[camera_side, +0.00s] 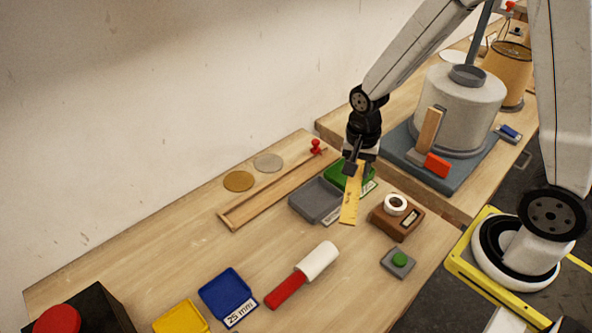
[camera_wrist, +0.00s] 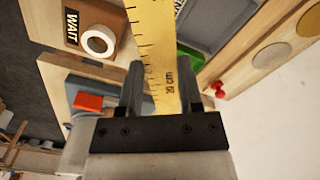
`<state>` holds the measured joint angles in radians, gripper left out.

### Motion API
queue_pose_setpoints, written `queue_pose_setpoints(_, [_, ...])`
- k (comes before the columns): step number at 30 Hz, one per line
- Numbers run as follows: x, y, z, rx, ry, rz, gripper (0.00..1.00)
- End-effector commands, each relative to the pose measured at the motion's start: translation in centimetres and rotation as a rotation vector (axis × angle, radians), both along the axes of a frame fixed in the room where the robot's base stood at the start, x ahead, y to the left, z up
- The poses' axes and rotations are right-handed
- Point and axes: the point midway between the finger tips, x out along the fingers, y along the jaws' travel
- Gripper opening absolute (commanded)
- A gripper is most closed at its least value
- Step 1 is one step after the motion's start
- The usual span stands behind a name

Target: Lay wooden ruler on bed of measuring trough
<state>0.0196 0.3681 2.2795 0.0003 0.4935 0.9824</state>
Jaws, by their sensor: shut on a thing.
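The wooden ruler (camera_side: 351,200) is yellow with black marks and hangs from my gripper (camera_side: 356,166) in the side view, over the grey and green trays. In the wrist view the ruler (camera_wrist: 158,50) runs up from between the fingers of my gripper (camera_wrist: 158,92), with "10 cm" readable near them. My gripper is shut on the ruler near one end. The measuring trough (camera_side: 272,193) is a long, narrow wooden channel lying left of the ruler, with an empty bed. Whether the ruler touches anything below is unclear.
A grey tray (camera_side: 313,201) and green tray (camera_side: 338,176) lie beside the ruler. A red pin (camera_side: 317,147) stands at the trough's far end. A brown block with a white ring (camera_side: 397,216) is right of the ruler. A red-and-white roller (camera_side: 303,274) lies in front.

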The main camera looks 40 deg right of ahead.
Motion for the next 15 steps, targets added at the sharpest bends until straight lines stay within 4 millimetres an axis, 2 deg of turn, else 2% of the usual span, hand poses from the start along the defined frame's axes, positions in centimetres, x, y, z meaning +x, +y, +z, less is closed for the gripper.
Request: queue_pose_setpoints(15, [4.7, -0.7, -1.0, 0.000, 0.001, 0.567, 0.00])
